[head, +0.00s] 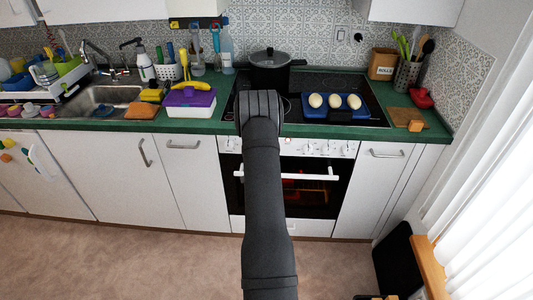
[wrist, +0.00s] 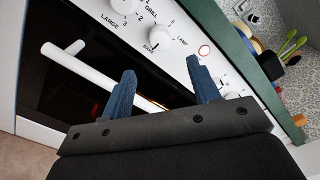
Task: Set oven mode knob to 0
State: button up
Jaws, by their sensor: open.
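The white oven control panel (head: 318,148) runs along the front below the worktop, with several white knobs. Part of another knob (wrist: 233,95) shows behind the right finger. In the head view, my arm hides the fingers.
The white oven handle (head: 310,176) crosses the dark oven door, and its bar (wrist: 95,72) passes behind my left finger. Above are a pot (head: 270,72) and a blue tray (head: 315,112) with eggs on the hob.

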jog(key=w, duration=1)
jog(key=c, duration=1)
